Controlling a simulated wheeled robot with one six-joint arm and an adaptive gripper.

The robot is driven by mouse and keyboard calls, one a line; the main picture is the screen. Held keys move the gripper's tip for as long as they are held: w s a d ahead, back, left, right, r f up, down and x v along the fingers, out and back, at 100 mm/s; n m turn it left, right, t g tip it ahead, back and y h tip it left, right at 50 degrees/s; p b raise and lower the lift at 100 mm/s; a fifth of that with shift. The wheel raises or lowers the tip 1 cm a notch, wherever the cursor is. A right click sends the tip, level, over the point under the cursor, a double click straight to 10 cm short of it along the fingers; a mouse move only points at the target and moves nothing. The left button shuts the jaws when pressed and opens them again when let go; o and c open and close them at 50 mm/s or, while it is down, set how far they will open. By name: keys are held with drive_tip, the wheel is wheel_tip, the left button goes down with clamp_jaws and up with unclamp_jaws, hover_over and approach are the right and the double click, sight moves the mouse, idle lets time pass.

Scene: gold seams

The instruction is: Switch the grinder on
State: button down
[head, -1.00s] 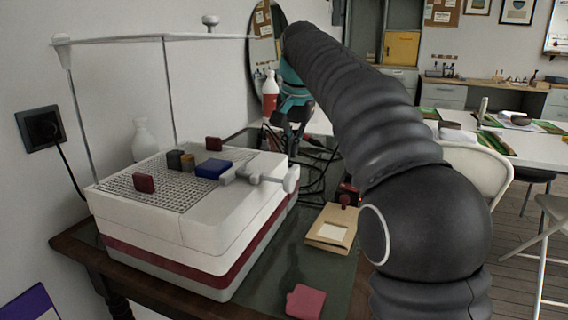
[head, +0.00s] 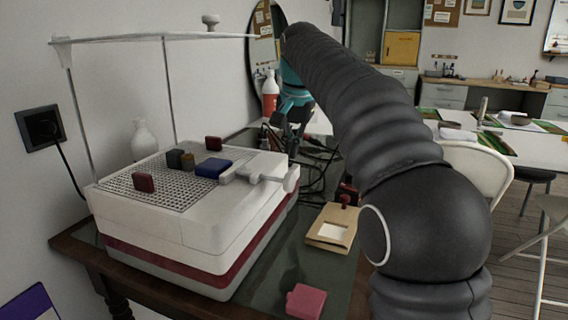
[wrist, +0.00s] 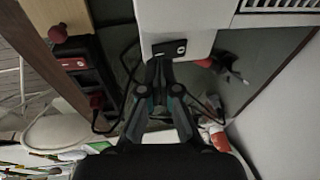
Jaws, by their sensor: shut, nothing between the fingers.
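The grinder (head: 200,225) is a white box with a dark red band and a grid top, standing on the dark table at the left of the head view. In the wrist view its white end (wrist: 190,18) is at the top. A small black switch (wrist: 170,49) with white marks sits on that end face. My gripper (wrist: 163,64) is shut and empty, its fingertips right at the switch's lower edge. I cannot tell whether they touch it.
Dark and red blocks and a blue block (head: 213,168) lie on the grid top. A tan board (head: 333,228), a pink block (head: 306,301) and a black device with a red knob (head: 346,195) are to the right. Dark cables (head: 318,150) lie near my gripper.

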drive_tip(key=shift+f+b, duration=0.6)
drive_tip(key=shift+f, duration=0.35)
idle(0.6)
drive_tip(key=shift+r, duration=0.1)
drive_tip(key=shift+r+p, duration=0.5)
drive_tip(key=shift+p, duration=0.25)
drive_tip(key=shift+r, duration=0.15)
